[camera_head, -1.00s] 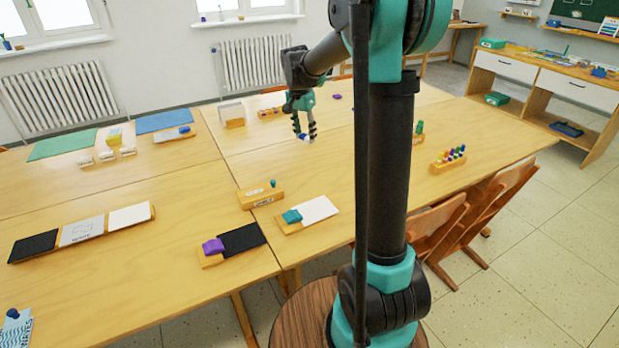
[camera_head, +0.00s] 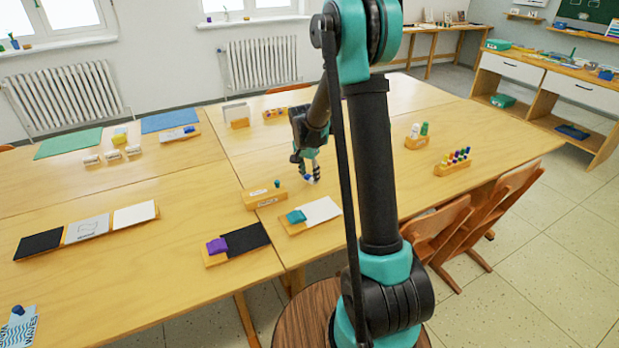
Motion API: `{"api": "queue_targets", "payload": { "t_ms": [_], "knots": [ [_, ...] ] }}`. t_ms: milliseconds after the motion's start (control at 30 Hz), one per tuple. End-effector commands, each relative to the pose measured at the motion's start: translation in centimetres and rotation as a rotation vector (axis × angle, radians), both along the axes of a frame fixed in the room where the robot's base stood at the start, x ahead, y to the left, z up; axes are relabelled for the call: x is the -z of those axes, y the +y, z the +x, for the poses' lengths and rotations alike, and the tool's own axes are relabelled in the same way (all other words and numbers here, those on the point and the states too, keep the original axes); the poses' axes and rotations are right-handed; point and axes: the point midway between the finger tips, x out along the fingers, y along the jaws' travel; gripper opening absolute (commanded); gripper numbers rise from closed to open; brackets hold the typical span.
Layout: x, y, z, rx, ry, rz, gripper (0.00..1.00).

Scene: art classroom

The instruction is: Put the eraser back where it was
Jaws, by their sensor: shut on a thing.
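My gripper (camera_head: 306,172) is shut on a small white and blue thing (camera_head: 311,178), which looks like the eraser. It is above the middle of the table, behind the wooden tray (camera_head: 291,228) with a teal block (camera_head: 296,216) and a white sheet (camera_head: 320,210). The fingers hide part of the held thing, and its height above the table is hard to judge. Several small white pieces (camera_head: 112,155) stand at the left, and one has a yellow block (camera_head: 119,138) behind it.
A tray with a purple block (camera_head: 216,246) and black sheet (camera_head: 247,238) is nearer. A peg rack (camera_head: 453,166) is at the right. The table (camera_head: 180,225) between the left trays is clear.

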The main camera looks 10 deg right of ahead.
Motion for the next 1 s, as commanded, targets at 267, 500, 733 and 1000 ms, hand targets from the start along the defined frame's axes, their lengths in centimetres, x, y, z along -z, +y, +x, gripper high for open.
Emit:
{"api": "queue_targets", "payload": {
  "t_ms": [267, 500, 733, 1000],
  "knots": [
    [1.11, -0.01, -0.03, 0.0, 0.0, 0.0, 0.15],
    [1.35, 0.0, -0.01, 0.0, 0.0, 0.0, 0.49],
    [1.35, 0.0, -0.01, 0.0, 0.0, 0.0, 0.63],
    [0.8, 0.03, -0.04, 0.0, 0.0, 0.0, 0.63]
  ]
}}
